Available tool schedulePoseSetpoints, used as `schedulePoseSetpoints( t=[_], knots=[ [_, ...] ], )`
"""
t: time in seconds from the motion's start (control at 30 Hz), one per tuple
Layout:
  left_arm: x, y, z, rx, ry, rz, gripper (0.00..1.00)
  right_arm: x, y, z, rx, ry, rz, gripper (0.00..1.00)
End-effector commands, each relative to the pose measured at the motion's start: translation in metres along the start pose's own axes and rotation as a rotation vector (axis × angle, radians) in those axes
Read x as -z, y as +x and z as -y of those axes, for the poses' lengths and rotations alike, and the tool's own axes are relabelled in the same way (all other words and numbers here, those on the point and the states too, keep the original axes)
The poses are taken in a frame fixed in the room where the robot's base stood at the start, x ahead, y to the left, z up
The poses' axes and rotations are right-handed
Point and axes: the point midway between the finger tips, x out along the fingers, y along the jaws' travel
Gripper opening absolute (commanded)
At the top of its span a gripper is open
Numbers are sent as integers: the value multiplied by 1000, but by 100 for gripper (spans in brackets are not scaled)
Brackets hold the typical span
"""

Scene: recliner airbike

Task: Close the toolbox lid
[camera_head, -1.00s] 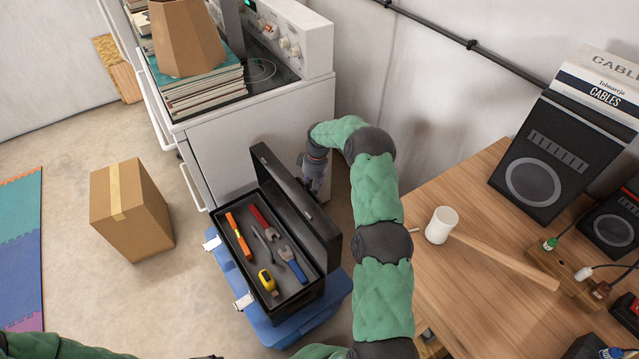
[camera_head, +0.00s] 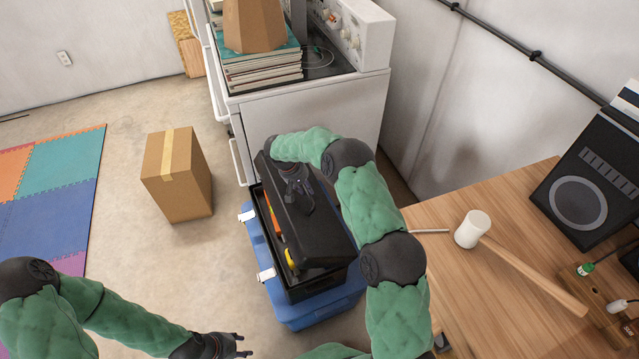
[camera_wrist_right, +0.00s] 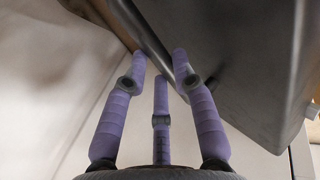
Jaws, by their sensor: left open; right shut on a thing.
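The black toolbox (camera_head: 316,286) sits on a blue case on the floor. Its lid (camera_head: 322,232) is tilted down over most of the tray, with a gap along the left side. An orange tool and a yellow tape measure (camera_head: 290,258) show in the gap; the other tools are hidden. My right gripper (camera_head: 296,190) is at the far part of the lid, shut on it. In the right wrist view, its purple fingers (camera_wrist_right: 160,65) meet a dark edge of the lid (camera_wrist_right: 225,60). My left gripper (camera_head: 238,346) is open and empty at the bottom, apart from the toolbox.
The blue case (camera_head: 300,318) has white latches on its left side. A cardboard box (camera_head: 178,180) stands left on the floor. A white stove (camera_head: 330,110) stands behind the toolbox. A wooden table (camera_head: 480,290) with a mallet (camera_head: 472,230) is at the right.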

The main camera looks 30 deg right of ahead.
Motion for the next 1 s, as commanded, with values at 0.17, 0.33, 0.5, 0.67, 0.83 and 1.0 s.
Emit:
schedulePoseSetpoints(
  t=[0.17, 0.33, 0.5, 0.67, 0.83, 1.0],
  knots=[
    [0, 13, 4, 0, 0, 0, 44, -2, 5, 39, 4, -2, 1, 0],
    [1, 19, 7, 0, 0, 0, 44, -7, 10, 62, 3, 1, 3, 7],
    [1, 17, 6, 0, 0, 0, 44, -7, 8, 60, 3, 2, 3, 51],
    [0, 17, 6, 0, 0, 0, 44, -6, 8, 59, 4, 1, 2, 51],
    [1, 17, 6, 0, 0, 0, 44, -6, 7, 59, 4, 1, 1, 51],
    [1, 17, 6, 0, 0, 0, 44, -5, -8, 59, 4, 2, -2, 51]
  ],
)
